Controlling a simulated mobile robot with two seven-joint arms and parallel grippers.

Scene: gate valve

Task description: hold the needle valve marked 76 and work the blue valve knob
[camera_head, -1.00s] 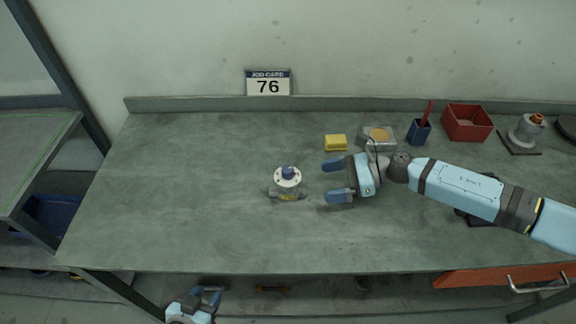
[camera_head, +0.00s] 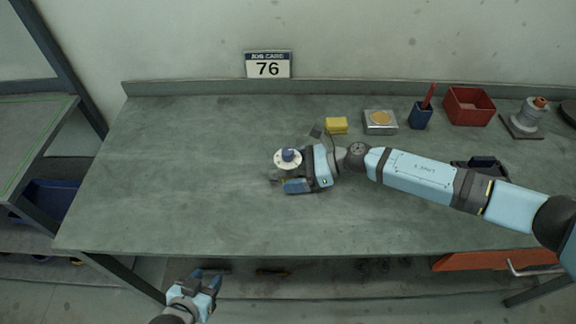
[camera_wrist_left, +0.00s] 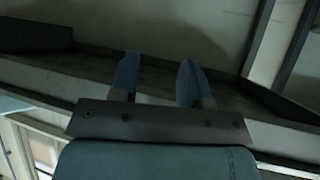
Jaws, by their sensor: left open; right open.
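The needle valve (camera_head: 281,164) stands on the workbench left of centre, with a white round flange and a blue knob (camera_head: 288,155) on top. A yellow tag seen on its body earlier is now hidden. My right gripper (camera_head: 300,160) is open, with one finger behind the valve and one in front of its body; I cannot tell whether they touch it. My left gripper (camera_head: 211,282) is open and empty, below the bench's front edge. Its two fingers also show in the left wrist view (camera_wrist_left: 157,82). A job card (camera_head: 268,65) reading 76 is at the back wall.
A yellow sponge-like block (camera_head: 336,125), a grey box with a tan disc (camera_head: 380,121), a blue cup with a red tool (camera_head: 420,115), a red bin (camera_head: 469,106) and a grey fitting (camera_head: 527,118) stand at the back right. The bench's left side is clear.

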